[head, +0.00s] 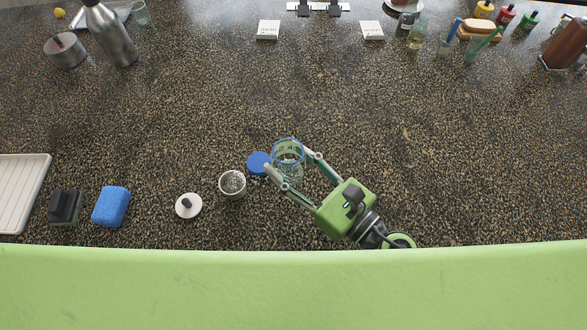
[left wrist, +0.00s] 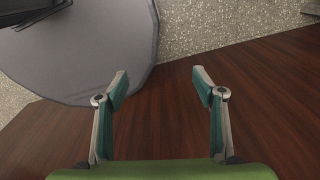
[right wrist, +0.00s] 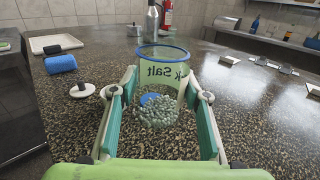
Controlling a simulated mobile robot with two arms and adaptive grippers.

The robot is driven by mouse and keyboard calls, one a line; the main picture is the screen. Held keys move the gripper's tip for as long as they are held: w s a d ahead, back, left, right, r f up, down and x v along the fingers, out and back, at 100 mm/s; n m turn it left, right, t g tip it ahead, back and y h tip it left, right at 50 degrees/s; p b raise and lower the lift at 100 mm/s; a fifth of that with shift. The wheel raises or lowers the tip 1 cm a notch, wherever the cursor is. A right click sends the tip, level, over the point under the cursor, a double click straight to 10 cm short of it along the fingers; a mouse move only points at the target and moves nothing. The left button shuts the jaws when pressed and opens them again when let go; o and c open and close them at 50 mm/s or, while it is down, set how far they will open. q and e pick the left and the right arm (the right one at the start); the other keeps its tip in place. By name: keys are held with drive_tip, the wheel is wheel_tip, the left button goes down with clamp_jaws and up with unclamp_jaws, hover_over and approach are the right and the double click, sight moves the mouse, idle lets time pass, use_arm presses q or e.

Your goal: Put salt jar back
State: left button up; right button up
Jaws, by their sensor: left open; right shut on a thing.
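The salt jar (head: 287,146) is clear glass with a blue rim, a "Salt" label and pale grains at the bottom. My right gripper (head: 289,162) is shut on it, one finger on each side. In the right wrist view the jar (right wrist: 162,70) looks upright and its top is open. I cannot tell whether it touches the counter. A blue lid (head: 257,161) lies just left of the jar. My left gripper (left wrist: 160,80) is open and empty, away from the counter, and shows only in the left wrist view.
A small pot of grains (head: 233,190) and its white lid with a dark knob (head: 187,207) are left of the jar. A blue sponge (head: 111,206), a dark block (head: 66,206) and a white tray (head: 18,190) are further left. The middle of the counter (head: 290,90) is clear.

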drive_tip(key=shift+w+d+f+b, duration=0.15)
drive_tip(key=shift+w+f+b, duration=0.25)
drive_tip(key=shift+w+f, duration=0.5)
drive_tip(key=shift+f, duration=0.3)
drive_tip(key=f+b, duration=0.1)
drive_tip(key=f, duration=0.1)
drive_tip(key=f+b, duration=0.1)
drive_tip(key=b, duration=0.1)
drive_tip(key=shift+w+d+f, duration=0.1)
drive_tip(key=shift+w+f, duration=0.25)
drive_tip(key=shift+w, duration=0.05)
use_arm(q)
drive_tip(key=f, duration=0.3)
drive_tip(key=d+f, duration=0.1)
drive_tip(key=shift+w+f, duration=0.2)
drive_tip(key=shift+f, duration=0.15)
use_arm(e)
drive_tip(key=o, duration=0.8)
drive_tip(key=shift+f, duration=0.15)
drive_tip(key=o, duration=0.5)
drive_tip(key=shift+c, duration=0.2)
use_arm(q)
drive_tip(key=shift+w+a+f, duration=0.1)
drive_tip(key=shift+w, duration=0.1)
